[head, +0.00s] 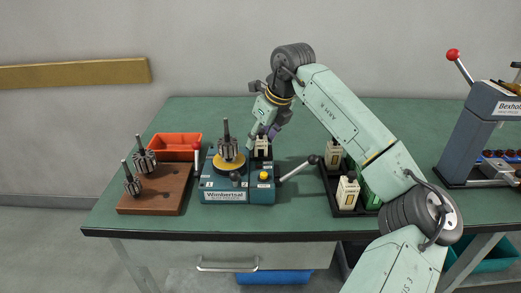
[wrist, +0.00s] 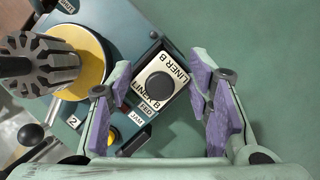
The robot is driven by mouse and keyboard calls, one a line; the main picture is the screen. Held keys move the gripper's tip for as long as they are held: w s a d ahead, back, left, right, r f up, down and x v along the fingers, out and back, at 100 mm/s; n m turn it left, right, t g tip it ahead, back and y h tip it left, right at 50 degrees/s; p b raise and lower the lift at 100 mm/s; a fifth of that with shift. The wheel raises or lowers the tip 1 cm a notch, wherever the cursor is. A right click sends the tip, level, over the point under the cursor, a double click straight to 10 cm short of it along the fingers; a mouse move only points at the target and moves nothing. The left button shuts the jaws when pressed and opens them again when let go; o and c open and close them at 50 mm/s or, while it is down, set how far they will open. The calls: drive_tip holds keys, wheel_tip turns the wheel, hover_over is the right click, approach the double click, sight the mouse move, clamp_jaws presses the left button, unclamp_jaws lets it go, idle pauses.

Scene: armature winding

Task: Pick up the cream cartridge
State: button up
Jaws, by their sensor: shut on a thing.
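A cream cartridge (head: 262,147) with a black round top stands upright at the right rear of the blue winding machine (head: 222,189). In the wrist view the cartridge (wrist: 160,84) shows its "LINER B" labels and dark knob from above. My gripper (head: 265,133) reaches down to it from above. Its purple finger pads lie on both sides of the cartridge in the wrist view (wrist: 160,90), and it is shut on it. I cannot tell whether the cartridge's base is seated in the machine or just clear of it.
A grey armature (head: 226,142) stands on the machine's yellow disc, left of the cartridge. A lever (head: 298,169) juts out right. More cream cartridges (head: 347,191) stand in a black tray. A brown board (head: 155,198) holds armatures by an orange bin (head: 174,142). The rear table is clear.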

drive_tip(key=shift+c, duration=0.6)
drive_tip(key=shift+r, duration=0.15)
wheel_tip(320, 180, up, 10)
drive_tip(key=shift+f+b, duration=0.1)
drive_tip(key=shift+b, duration=0.55)
drive_tip(key=shift+d, duration=0.1)
